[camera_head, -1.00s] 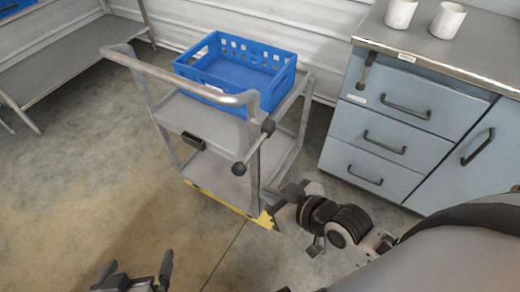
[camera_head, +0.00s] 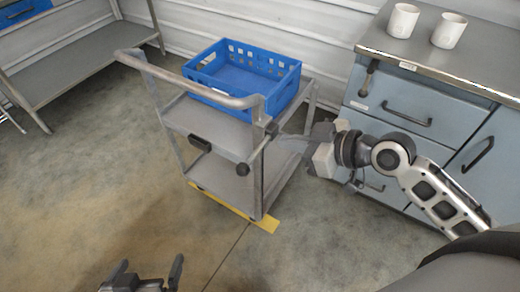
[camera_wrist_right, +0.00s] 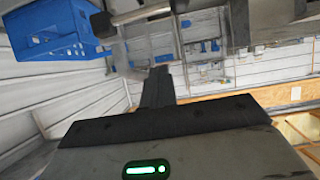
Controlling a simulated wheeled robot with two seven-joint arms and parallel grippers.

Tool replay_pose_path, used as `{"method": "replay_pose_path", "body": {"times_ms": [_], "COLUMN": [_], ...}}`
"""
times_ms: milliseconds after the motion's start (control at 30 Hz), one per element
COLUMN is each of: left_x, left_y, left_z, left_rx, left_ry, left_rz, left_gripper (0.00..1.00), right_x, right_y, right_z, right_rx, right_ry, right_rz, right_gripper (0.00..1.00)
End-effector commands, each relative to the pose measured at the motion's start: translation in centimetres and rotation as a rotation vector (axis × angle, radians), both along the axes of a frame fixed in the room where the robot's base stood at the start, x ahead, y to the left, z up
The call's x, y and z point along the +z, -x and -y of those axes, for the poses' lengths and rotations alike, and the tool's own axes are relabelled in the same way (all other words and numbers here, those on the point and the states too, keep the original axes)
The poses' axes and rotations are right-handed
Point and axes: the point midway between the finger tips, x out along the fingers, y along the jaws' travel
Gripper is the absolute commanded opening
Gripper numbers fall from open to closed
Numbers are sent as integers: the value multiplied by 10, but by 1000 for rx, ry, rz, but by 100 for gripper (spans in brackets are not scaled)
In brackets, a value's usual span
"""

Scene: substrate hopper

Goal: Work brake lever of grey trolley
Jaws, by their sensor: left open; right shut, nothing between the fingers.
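The grey trolley (camera_head: 178,112) stands in the middle of the head view. Its brake lever (camera_head: 256,153) is a slanted grey bar on the near right side, with a black round knob (camera_head: 242,169) at its lower end. My right gripper (camera_head: 282,144) is shut and empty, with its fingers just right of the lever's upper part; I cannot tell whether they touch. In the right wrist view, the dark shut fingers (camera_wrist_right: 157,86) point toward a grey bar and a black knob (camera_wrist_right: 103,23). My left gripper (camera_head: 148,273) is open and empty, low over the floor.
A blue crate (camera_head: 212,90) sits on the trolley's top shelf. A blue-grey drawer cabinet (camera_head: 385,103) with two white cups (camera_head: 403,20) stands to the right. A grey bench (camera_head: 80,58) is at the far left. Floor in front is clear.

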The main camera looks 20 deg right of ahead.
Motion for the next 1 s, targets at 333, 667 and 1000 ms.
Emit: {"method": "replay_pose_path", "body": {"times_ms": [333, 667, 1000], "left_x": [4, -2, 0], "left_y": [0, 0, -1], "left_z": [0, 0, 0], "left_rx": [-2, -2, -1], "left_ry": [-6, -4, 1], "left_rz": [3, -1, 3], "left_gripper": [100, 100, 100], "right_x": [-26, -69, -79], "right_y": [-48, -63, -62], "right_z": [-37, -49, -47], "right_rx": [-2, 0, 0], "right_ry": [-6, 0, 1], "right_rz": [2, -4, 1], "right_gripper": [0, 0, 0]}}
